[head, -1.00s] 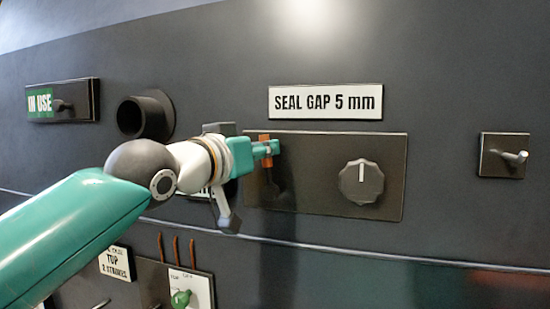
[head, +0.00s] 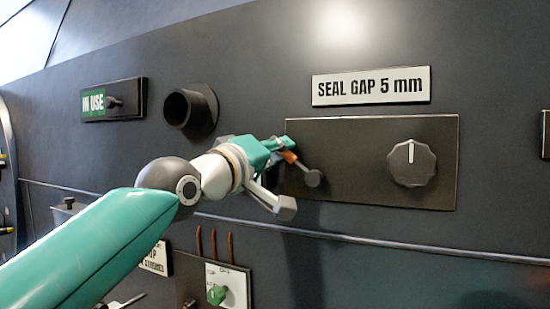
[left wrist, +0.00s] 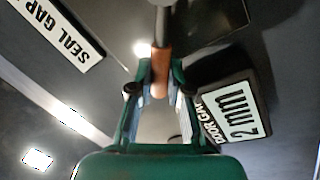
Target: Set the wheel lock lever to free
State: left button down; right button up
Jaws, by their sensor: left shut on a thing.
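A lever (head: 313,178) with a dark round hub and an orange grip is on the dark panel (head: 350,188) under the "SEAL GAP 5 mm" sign. No wheel-lock or free label is legible beside it. The lever slants up and left from its hub. My left gripper (head: 284,148) is shut on the orange grip. In the left wrist view, the orange grip (left wrist: 161,73) and its dark rod sit between the fingers of my left gripper (left wrist: 161,85). The fingers partly hide the grip. My right gripper is out of view.
A dark dial (head: 411,164) is right of the lever. A round black port (head: 190,109) and an "IN USE" plate (head: 114,99) are at upper left. A green knob (head: 217,294) is below my arm. A "DOOR GAP 2 mm" sign (left wrist: 228,110) shows in the wrist view.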

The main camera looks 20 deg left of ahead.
pick_arm(q)
jog(key=shift+w+a+f+n+b, duration=0.1)
jog(key=shift+a+f+n+b, duration=0.1)
jog(key=shift+f+n+b, duration=0.4)
jog(key=c, duration=1.6)
grip_release()
jog(key=o, duration=0.5)
jog(key=shift+a, duration=0.15)
jog(key=shift+r, duration=0.1)
jog(key=shift+r+y, duration=0.1)
jog(key=shift+y, duration=0.3)
jog(key=shift+s, duration=0.2)
